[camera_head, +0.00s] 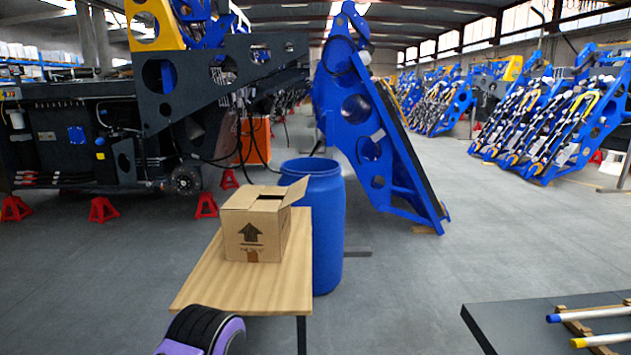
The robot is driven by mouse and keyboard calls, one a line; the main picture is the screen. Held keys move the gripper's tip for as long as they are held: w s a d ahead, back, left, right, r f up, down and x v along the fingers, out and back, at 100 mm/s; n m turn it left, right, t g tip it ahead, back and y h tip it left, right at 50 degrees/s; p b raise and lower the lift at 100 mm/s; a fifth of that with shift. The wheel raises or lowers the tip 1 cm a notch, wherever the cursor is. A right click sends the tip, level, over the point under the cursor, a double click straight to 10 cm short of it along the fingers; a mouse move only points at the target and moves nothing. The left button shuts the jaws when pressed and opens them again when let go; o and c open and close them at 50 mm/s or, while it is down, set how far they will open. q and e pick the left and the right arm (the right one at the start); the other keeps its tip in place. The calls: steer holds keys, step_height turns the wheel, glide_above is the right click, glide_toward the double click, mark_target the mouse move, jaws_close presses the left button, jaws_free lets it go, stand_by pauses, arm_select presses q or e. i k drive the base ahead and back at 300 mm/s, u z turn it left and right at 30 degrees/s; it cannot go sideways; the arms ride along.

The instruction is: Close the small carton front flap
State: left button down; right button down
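The small brown carton (267,230) stands upright on a light wooden table. Its near face has a dark printed up arrow. One top flap (297,190) sticks up and outward at the carton's right side. Cardboard on the left and near part of the top (240,198) looks about flat, with a dark gap beside it toward the right. I cannot tell clearly which of these panels is the front flap.
The wooden table (205,278) has bare top in front of the carton. A blue barrel (328,230) stands close behind and right of it. A dark table (505,325) with rods is at lower right. Grey floor lies between. Machinery (70,140) stands behind.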

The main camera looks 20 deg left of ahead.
mark_target(296, 191)
steer(key=u, duration=1.2)
steer(key=k, duration=0.45)
steer(key=z, duration=0.55)
steer(key=i, duration=0.7)
steer(key=z, duration=0.55)
steer(key=i, duration=0.9)
steer(key=u, duration=0.95)
steer(key=i, duration=0.5)
steer(key=u, duration=0.45)
